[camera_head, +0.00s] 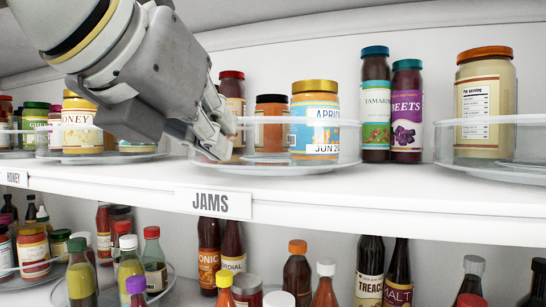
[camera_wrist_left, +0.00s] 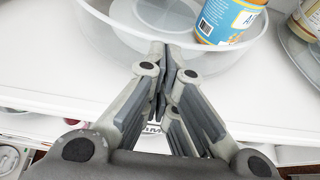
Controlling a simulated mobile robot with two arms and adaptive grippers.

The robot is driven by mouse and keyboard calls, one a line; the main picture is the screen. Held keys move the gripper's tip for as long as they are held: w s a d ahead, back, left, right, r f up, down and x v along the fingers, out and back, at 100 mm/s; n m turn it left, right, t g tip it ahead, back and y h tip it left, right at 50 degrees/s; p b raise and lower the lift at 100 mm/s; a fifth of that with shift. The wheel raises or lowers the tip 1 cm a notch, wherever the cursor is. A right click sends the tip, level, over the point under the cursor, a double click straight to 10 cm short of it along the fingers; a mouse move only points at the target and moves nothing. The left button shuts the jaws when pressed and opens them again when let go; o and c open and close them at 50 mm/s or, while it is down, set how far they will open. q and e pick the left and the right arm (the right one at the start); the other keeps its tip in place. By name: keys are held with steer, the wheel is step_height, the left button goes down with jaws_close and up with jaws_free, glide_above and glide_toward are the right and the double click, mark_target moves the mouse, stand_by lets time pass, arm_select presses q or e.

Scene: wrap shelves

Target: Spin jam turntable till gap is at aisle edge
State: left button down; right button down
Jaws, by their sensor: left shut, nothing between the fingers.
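The jam turntable (camera_head: 345,143) is a clear round tray with a raised wall, on the white shelf above the JAMS label (camera_head: 213,203). It carries an apricot jar (camera_head: 315,120) with a gold lid, a dark-lidded orange jar (camera_head: 271,124) and a red-lidded jar (camera_head: 232,98) partly behind my gripper. My left gripper (camera_head: 221,150) is shut and empty at the turntable's front left. In the left wrist view the fingertips (camera_wrist_left: 161,50) are at the clear wall (camera_wrist_left: 115,45), with an empty stretch of tray behind it. I cannot tell whether they touch. My right gripper is not in view.
A honey turntable (camera_head: 75,157) stands at left and another clear turntable (camera_head: 500,140) with a tan jar stands at right. Tamarind (camera_head: 376,105) and beets (camera_head: 407,112) jars stand between turntables. Bottles crowd the lower shelf. The shelf's front strip (camera_head: 330,180) is clear.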

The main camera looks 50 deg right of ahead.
arm_select(q)
steer(key=shift+s, duration=0.3)
steer(key=shift+d, duration=0.1)
steer(key=shift+s+d, duration=0.5)
steer(key=shift+s, duration=0.15)
steer(key=shift+a+b, duration=0.15)
steer(key=shift+b, duration=0.15)
steer(key=shift+s+a+f+b, duration=0.15)
steer(key=shift+s+a+b, duration=0.2)
steer(key=shift+a+b, duration=0.3)
steer(key=shift+s+a+b, duration=0.25)
steer(key=shift+a, duration=0.2)
steer(key=shift+s+a+b, duration=0.2)
steer(key=shift+a, duration=0.25)
